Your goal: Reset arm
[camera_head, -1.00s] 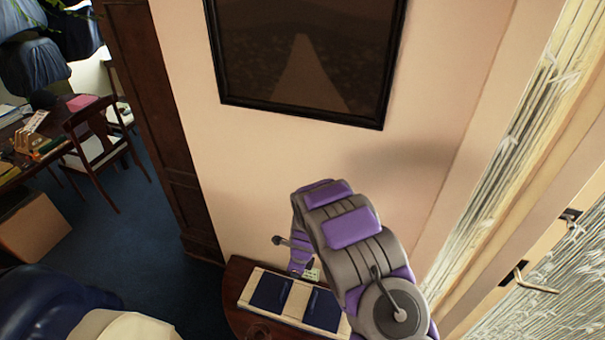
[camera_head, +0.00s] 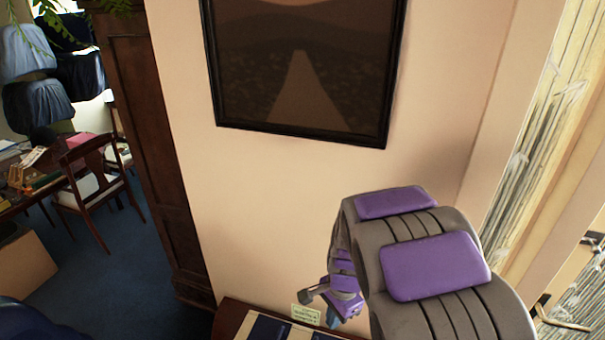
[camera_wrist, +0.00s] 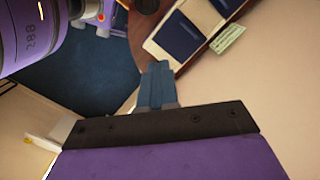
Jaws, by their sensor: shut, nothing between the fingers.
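My arm reaches up and over at the right in the head view. My gripper (camera_head: 334,312) hangs below it, small and partly hidden, in front of the wall near the small table. In the wrist view my gripper (camera_wrist: 158,72) shows its two blue-grey fingers together with nothing between them. The fingertips point toward the small brown table (camera_wrist: 121,55). A cream board with dark blue pads (camera_wrist: 180,38) lies on that table. In the head view only the top edge of the board (camera_head: 283,328) shows at the bottom.
A framed picture (camera_head: 300,75) hangs on the wall behind my arm. A small pale green card (camera_head: 306,318) is by the table. A dark wooden post (camera_head: 155,150) stands left of the wall. A chair (camera_head: 92,190) stands on the blue carpet. A door handle (camera_head: 558,315) is at right.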

